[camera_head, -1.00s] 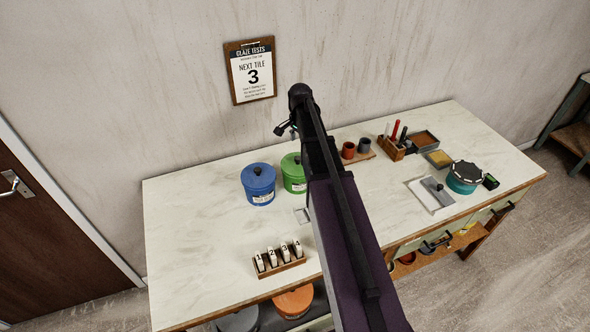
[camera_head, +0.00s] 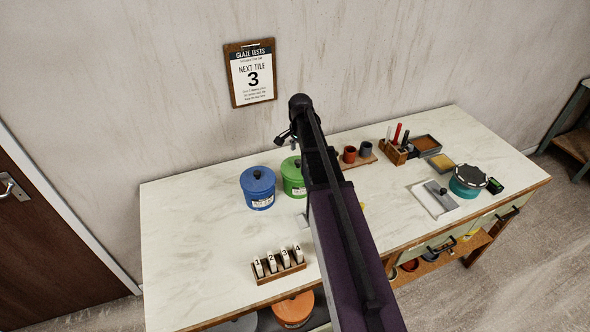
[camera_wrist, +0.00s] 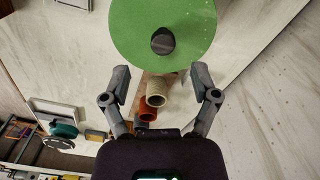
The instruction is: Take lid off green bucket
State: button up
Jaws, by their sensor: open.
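The green bucket (camera_head: 293,180) stands on the table beside the blue bucket, partly hidden by my arm in the head view. Its green lid (camera_wrist: 163,25) with a dark round knob (camera_wrist: 163,41) is on it and fills the top of the wrist view. My gripper (camera_wrist: 164,80) is open and empty, its two fingers spread wide. In the wrist view the knob lies just beyond the fingertips, about midway between them. In the head view my gripper (camera_head: 287,137) is partly seen above the green bucket; the arm hides much of it.
The blue lidded bucket (camera_head: 258,190) stands close to the left. A rack of numbered tiles (camera_head: 278,266) is near the front edge. A teal container (camera_head: 468,181) is far right. The table's left part is clear.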

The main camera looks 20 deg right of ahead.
aim_at(298, 161)
jog(key=shift+w+a+f+b, duration=0.1)
jog(key=shift+a+f+b, duration=0.05)
jog(key=shift+f+b, duration=1.15)
jog(key=shift+a+f+b, duration=0.1)
jog(key=shift+f+b, duration=1.1)
jog(key=shift+f, duration=0.1)
grip_shut()
